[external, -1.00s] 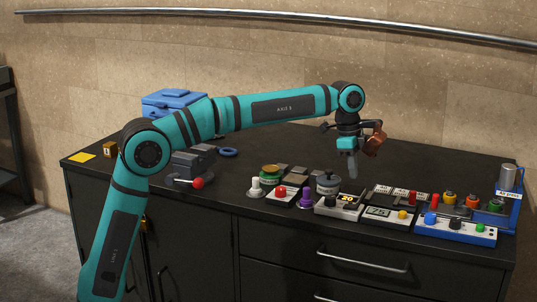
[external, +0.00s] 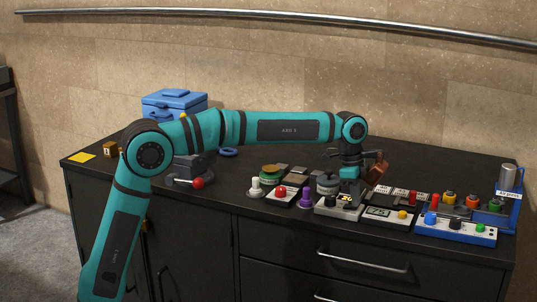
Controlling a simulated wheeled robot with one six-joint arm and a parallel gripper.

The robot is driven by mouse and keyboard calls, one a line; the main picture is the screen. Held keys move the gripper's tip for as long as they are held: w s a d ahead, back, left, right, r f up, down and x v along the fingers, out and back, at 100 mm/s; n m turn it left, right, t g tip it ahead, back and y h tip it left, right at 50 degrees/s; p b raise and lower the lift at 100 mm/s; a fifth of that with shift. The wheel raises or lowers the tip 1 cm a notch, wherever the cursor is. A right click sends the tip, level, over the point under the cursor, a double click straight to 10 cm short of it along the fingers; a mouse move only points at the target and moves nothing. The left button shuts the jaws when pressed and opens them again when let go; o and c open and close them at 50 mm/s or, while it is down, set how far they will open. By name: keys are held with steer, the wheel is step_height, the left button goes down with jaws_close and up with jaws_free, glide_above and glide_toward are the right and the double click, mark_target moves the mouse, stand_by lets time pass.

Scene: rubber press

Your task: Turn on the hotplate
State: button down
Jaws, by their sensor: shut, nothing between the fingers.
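The hotplate looks to be the small grey-and-black unit (external: 334,209) near the front edge of the bench, with a yellow display on its front part.
A purple knob (external: 305,198) and a red button box (external: 281,193) stand to the left. A white display box with a yellow button (external: 402,215) and a blue control panel (external: 456,231) stand to the right. A blue case (external: 174,104) is at the back left.

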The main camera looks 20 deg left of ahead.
mark_target(343, 207)
steer(key=shift+d+f+y, duration=0.2)
steer(key=shift+f+y, duration=0.05)
steer(key=shift+y, duration=0.15)
steer(key=shift+a, duration=0.2)
steer(key=shift+a+r, duration=0.15)
steer(key=shift+a, duration=0.55)
steer(key=shift+r, duration=0.2)
step_height(343, 207, up, 14)
steer(key=a, duration=0.2)
steer(key=shift+f, duration=0.25)
